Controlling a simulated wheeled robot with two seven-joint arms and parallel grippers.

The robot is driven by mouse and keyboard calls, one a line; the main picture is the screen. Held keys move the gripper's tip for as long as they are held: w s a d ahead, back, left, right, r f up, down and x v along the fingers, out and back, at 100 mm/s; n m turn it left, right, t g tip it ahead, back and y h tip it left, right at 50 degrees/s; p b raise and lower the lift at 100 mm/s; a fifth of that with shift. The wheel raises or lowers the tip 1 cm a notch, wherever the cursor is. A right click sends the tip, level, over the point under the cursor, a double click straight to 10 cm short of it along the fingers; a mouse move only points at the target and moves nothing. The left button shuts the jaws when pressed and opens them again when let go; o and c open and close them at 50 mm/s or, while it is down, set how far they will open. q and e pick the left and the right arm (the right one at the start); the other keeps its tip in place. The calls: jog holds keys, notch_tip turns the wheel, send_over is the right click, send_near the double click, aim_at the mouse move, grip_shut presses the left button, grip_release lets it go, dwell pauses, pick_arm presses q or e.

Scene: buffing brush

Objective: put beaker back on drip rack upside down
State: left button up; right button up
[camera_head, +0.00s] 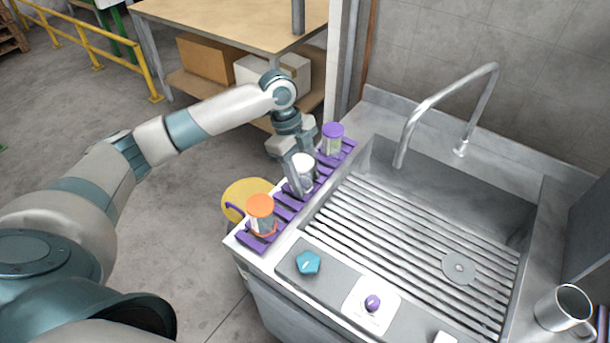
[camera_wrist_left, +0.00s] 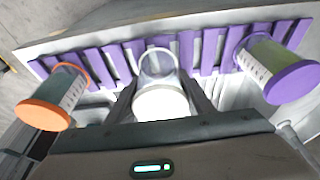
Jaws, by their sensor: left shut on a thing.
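My left gripper (camera_head: 294,176) is shut on a clear beaker with a white base (camera_head: 303,160). The beaker is upside down, white base up, and it also shows in the left wrist view (camera_wrist_left: 160,102), between the fingers, with its open rim toward the rack. It is over the middle of the purple slatted drip rack (camera_head: 322,178); I cannot tell whether the rim touches the slats. An orange-based beaker (camera_head: 261,208) and a purple-based beaker (camera_head: 333,131) stand upside down on the rack, on either side of it. My right gripper is not in view.
A steel sink (camera_head: 420,230) with a slatted floor and a tall faucet (camera_head: 440,98) lies right of the rack. A teal knob (camera_head: 308,262) and a purple knob (camera_head: 372,302) are on the front panel. A metal mug (camera_head: 562,308) stands at the lower right.

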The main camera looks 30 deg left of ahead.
pick_arm(q)
jog(key=shift+f, duration=0.1)
jog(key=o, duration=1.2)
jog(key=shift+o, duration=0.2)
jog(key=shift+a+r+b, duration=0.25)
jog(key=shift+r+b, duration=0.05)
jog(key=shift+r, duration=0.4)
jog(key=b+v, duration=0.3)
jog(key=v, duration=1.3)
jog(key=shift+f, duration=0.15)
